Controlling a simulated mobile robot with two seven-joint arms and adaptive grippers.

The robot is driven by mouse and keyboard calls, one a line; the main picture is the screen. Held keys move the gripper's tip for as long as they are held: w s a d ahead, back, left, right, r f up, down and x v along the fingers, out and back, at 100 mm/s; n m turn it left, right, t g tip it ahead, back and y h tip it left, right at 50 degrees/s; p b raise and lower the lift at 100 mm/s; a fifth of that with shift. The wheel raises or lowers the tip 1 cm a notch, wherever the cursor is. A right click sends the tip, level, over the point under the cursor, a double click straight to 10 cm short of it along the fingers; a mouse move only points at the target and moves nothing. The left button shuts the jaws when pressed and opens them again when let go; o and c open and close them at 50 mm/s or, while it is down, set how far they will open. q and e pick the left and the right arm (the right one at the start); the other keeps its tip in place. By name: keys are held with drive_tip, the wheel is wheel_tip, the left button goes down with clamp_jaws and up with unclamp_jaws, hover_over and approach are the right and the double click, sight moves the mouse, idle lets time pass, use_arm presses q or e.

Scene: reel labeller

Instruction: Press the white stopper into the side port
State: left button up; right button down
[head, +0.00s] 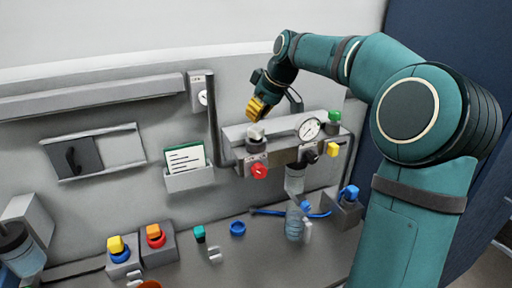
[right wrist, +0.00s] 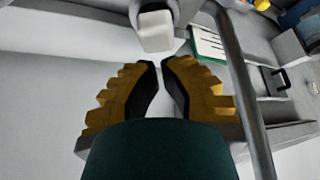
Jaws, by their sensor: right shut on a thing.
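My right gripper (head: 258,108) has its yellow fingers drawn close together above the left end of the grey manifold (head: 285,150). The white stopper (right wrist: 155,31) shows at the fingertips in the right wrist view, by a grey round fitting (right wrist: 152,7). In the head view a pale block, apparently the stopper (head: 256,131), stands over a dark grey port (head: 256,146) just below the fingers. I cannot tell how deep it sits. The exact contact between fingers and stopper is not clear. My left gripper is not in view.
A red knob (head: 259,171), a round gauge (head: 308,129) and green and yellow knobs are on the manifold. A vertical grey pipe (head: 216,120) runs close to the left. A card holder (head: 190,180) is on the panel. Several coloured plugs stand on the bench below.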

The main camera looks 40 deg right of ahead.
sight(256, 127)
drive_tip(key=shift+f+b, duration=1.1)
drive_tip(key=shift+f, duration=0.45)
idle(1.8)
drive_tip(key=shift+r+p, duration=0.8)
drive_tip(key=shift+r, duration=0.1)
drive_tip(key=shift+r+p, duration=2.3)
drive_tip(key=shift+r, duration=0.45)
drive_tip(key=shift+f, duration=0.1)
